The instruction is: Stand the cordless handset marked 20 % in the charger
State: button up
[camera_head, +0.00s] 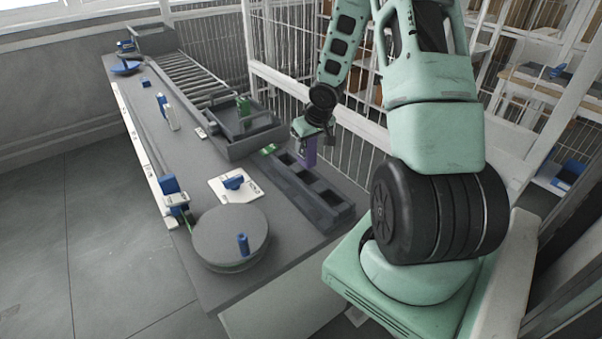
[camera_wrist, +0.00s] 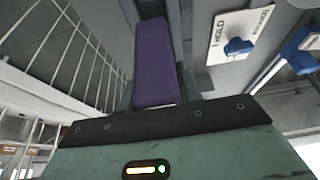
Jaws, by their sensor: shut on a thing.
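My gripper (camera_head: 308,134) is shut on a purple block-like piece (camera_head: 309,153), which may be the handset. It hangs roughly upright above the bench, near the rear edge of a dark slotted block (camera_head: 325,202). This block has several square openings and may be the charger. In the wrist view the purple piece (camera_wrist: 154,60) sticks out beyond the gripper's dark front edge. No 20 % mark can be read on it, and its far end is not seen against any slot.
A round grey turntable (camera_head: 225,228) carries an upright blue piece (camera_head: 243,245). A white plate (camera_head: 224,194) holds another blue piece. A grey tray (camera_head: 245,147) ends a roller track (camera_head: 190,75). Wire fencing (camera_head: 345,135) runs behind the bench.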

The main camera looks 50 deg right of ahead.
aim_at(313, 148)
notch_tip(313, 148, down, 8)
jog(key=shift+r+b, duration=0.15)
jog(key=shift+b, duration=0.7)
jog(key=shift+c, duration=0.6)
jog(key=o, duration=1.2)
jog(key=p+v, duration=0.3)
jog(key=v, duration=0.9)
jog(key=shift+s, duration=0.15)
jog(key=a+r+n+g, duration=0.1)
jog(key=a+r+n, duration=0.25)
jog(key=a, duration=0.85)
jog(key=a+r+n, duration=0.2)
jog(key=a+r, duration=0.2)
jog(key=a, duration=0.9)
jog(key=s+a+r+n+g, duration=0.1)
jog(key=s+a, duration=0.5)
jog(key=s+a+r+n+g+y, duration=0.1)
jog(key=s+a+r+n, duration=0.1)
jog(key=s+a, duration=0.4)
jog(key=s+a+r+n+g, duration=0.1)
jog(key=s+a+r+n, duration=0.1)
jog(key=s+a, duration=0.4)
jog(key=shift+s+a+r+y, duration=0.1)
jog(key=shift+s+a+y, duration=0.1)
jog(key=shift+y, duration=0.1)
